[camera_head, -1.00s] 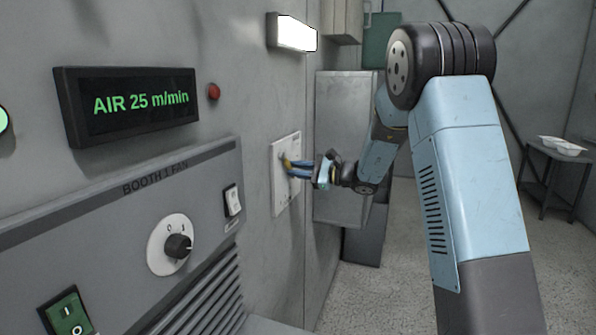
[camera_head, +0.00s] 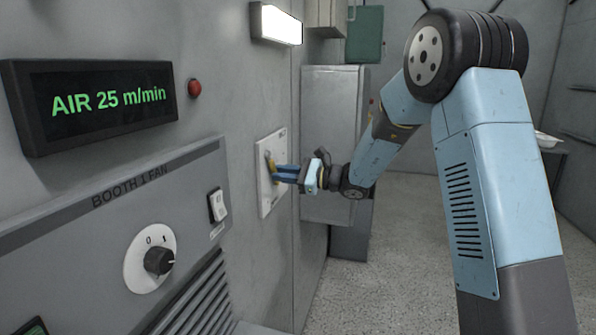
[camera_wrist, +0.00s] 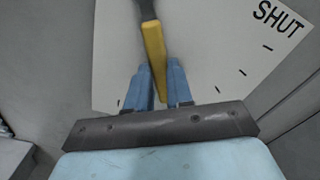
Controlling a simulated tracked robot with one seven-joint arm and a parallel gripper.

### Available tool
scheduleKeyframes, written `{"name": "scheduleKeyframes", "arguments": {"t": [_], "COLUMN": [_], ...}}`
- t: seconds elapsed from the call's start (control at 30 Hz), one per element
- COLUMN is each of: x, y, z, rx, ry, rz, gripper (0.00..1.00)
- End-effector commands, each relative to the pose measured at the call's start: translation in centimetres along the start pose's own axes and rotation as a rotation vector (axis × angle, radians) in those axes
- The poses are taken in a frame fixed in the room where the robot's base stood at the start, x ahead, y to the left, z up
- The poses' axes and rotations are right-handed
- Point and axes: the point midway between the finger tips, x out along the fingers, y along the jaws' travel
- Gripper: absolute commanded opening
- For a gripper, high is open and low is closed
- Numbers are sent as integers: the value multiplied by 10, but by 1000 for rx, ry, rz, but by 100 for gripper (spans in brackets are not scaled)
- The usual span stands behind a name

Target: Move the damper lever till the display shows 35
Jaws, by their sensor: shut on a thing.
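The damper lever (camera_wrist: 154,50) has a yellow grip and a dark arm, and runs down from the top of the wrist view. My gripper (camera_wrist: 160,80) is shut on the yellow grip, with a blue finger on each side. The head view shows my gripper (camera_head: 275,170) at the white damper plate (camera_head: 264,195) on the wall. The plate (camera_wrist: 220,40) carries tick marks and the word SHUT at its upper right in the wrist view. The display (camera_head: 92,104) reads AIR 25 m/min in green. Most of the lever is hidden in the head view.
The grey BOOTH 1 FAN panel (camera_head: 70,240) holds a rotary knob (camera_head: 158,261) and a white rocker switch (camera_head: 217,206). A red button (camera_head: 194,88) and a lit lamp (camera_head: 275,24) are on the wall. A grey cabinet (camera_head: 330,130) stands beyond the plate. The floor at right is open.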

Motion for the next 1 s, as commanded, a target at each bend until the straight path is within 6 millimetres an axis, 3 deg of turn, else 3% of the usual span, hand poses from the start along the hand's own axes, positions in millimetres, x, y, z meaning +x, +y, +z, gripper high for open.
{"name": "scheduleKeyframes", "arguments": {"t": [0.1, 0.4, 0.43, 0.7, 1.0], "x": [9, 9, 9, 8, 4], "y": [7, 7, 7, 7, 6], "z": [5, 6, 6, 5, 4], "rx": [19, 21, 21, 21, 21], "ry": [-11, -12, -12, -10, -8], "rz": [12, 12, 12, 12, 11], "gripper": [0, 0, 22, 47, 47]}}
